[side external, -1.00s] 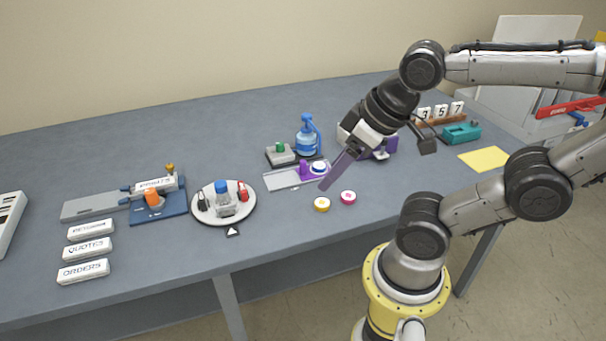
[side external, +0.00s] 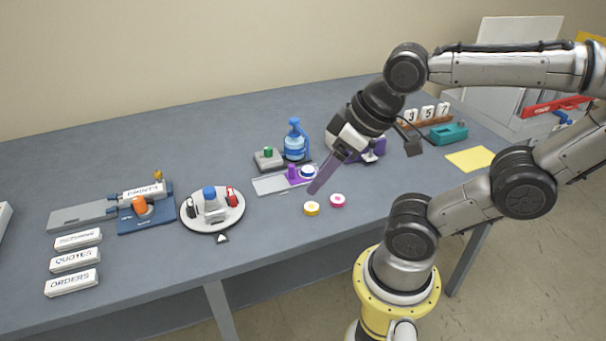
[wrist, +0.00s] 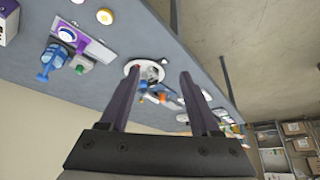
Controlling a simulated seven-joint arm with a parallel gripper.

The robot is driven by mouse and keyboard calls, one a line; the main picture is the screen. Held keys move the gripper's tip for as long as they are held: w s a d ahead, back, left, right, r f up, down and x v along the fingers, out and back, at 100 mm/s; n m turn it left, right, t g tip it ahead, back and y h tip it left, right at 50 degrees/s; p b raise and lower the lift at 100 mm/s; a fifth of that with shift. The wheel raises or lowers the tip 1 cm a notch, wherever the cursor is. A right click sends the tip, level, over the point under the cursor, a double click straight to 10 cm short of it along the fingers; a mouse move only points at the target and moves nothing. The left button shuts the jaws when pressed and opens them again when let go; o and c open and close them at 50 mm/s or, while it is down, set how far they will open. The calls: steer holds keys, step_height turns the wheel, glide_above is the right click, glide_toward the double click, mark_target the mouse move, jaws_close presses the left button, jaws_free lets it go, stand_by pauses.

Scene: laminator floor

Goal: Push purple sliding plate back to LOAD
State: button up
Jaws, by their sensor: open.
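The purple sliding plate (side external: 293,174) sits at the right part of a flat light-grey track (side external: 268,185) at mid-table. A white disc with a blue ring (side external: 309,171) is on its right side. The plate also shows at upper left in the wrist view (wrist: 97,48). I cannot read a LOAD mark. My gripper (side external: 314,189) is tilted down, with its fingertips just in front and right of the plate in the side view. In the wrist view its two purple-grey fingers (wrist: 160,74) are wide apart with nothing held. Whether it touches the plate is unclear; it looks apart.
A blue pump bottle (side external: 295,145) and a grey block with a green knob (side external: 268,158) stand behind the track. Yellow (side external: 312,209) and pink (side external: 338,200) rolls lie in front. A round white turntable (side external: 213,222) is left, a purple-white device (side external: 368,150) right.

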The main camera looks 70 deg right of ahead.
steer(key=c, duration=0.4)
steer(key=w+r, duration=0.1)
steer(key=w+r+n, duration=0.1)
steer(key=r, duration=0.1)
steer(key=shift+d, duration=0.2)
steer(key=m+g, duration=0.5)
steer(key=g, duration=0.1)
glide_above(291, 166)
step_height(291, 166, down, 10)
step_height(291, 166, down, 14)
steer(key=shift+d+r, duration=0.1)
steer(key=shift+r, duration=0.05)
